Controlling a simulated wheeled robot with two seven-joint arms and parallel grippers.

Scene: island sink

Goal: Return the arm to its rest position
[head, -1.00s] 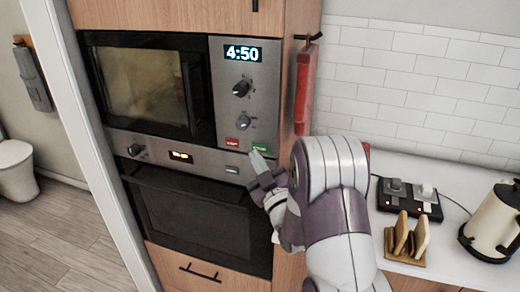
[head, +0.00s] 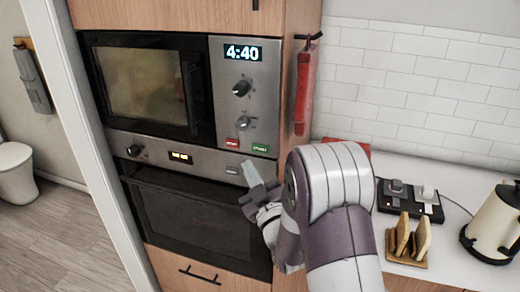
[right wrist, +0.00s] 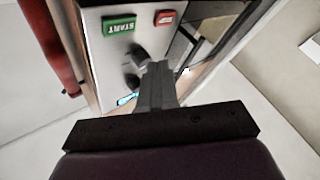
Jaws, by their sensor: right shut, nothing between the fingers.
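My right gripper (head: 251,175) is shut and empty in front of the oven panel, below the microwave's green start button (head: 260,148) and red button (head: 232,142). In the right wrist view its fingers (right wrist: 157,75) are together, with the green START button (right wrist: 119,24), the red button (right wrist: 165,18) and two knobs beyond them. The microwave (head: 150,85) is closed and its display (head: 243,53) reads 4:40. My right arm (head: 335,205) reaches in from the bottom of the head view. My left gripper is not in view.
The oven (head: 195,215) sits below the microwave. A red object (head: 304,90) hangs on the cabinet side. On the counter at right are a switch box (head: 410,197), a rack with toast (head: 408,240) and a kettle (head: 492,222). Open floor (head: 65,235) lies at left.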

